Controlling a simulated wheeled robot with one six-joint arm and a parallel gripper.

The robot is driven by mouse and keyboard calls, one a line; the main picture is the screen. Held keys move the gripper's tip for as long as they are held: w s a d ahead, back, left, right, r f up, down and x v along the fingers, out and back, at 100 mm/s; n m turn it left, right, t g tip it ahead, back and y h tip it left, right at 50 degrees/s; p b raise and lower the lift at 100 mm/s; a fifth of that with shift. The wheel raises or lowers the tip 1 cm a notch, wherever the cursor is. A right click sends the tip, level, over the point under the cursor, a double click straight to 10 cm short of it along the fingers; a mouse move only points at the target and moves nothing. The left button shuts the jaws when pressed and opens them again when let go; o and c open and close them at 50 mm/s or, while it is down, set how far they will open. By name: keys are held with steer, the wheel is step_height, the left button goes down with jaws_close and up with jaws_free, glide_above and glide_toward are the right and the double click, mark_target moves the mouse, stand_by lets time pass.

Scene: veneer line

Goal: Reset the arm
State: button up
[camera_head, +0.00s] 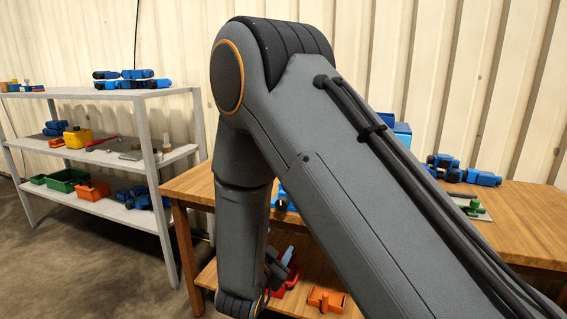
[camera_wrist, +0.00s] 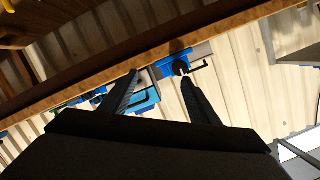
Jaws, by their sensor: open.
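My arm is bent in the middle of the head view, with its elbow at the top. One link slopes down to the right and the other hangs down in front of the wooden workbench (camera_head: 530,215). My gripper shows in the wrist view (camera_wrist: 160,77), with its two dark fingers spread apart and nothing visible held between them. Blue items (camera_wrist: 200,56) appear beyond the fingertips, by a long wooden edge (camera_wrist: 100,75). Whether the fingers touch anything is unclear.
A grey shelf rack (camera_head: 150,92) at left holds blue parts (camera_head: 132,78), a yellow item (camera_head: 77,137) and a green bin (camera_head: 67,180). Blue clamps (camera_head: 480,177) and a green part (camera_head: 474,208) lie on the bench. An orange item (camera_head: 326,298) sits below. Floor shows at lower left.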

steer(key=s+d+r+n+g+y, duration=0.1)
steer(key=s+d+n+g+y, duration=0.1)
steer(key=s+d+n+g, duration=0.2)
steer(key=s+d+r+n+g+y, duration=0.2)
steer(key=s+d+n+g, duration=0.3)
steer(key=s+d+g, duration=0.5)
steer(key=s+d, duration=0.7)
steer(key=s, duration=0.5)
steer(key=shift+d, duration=0.35)
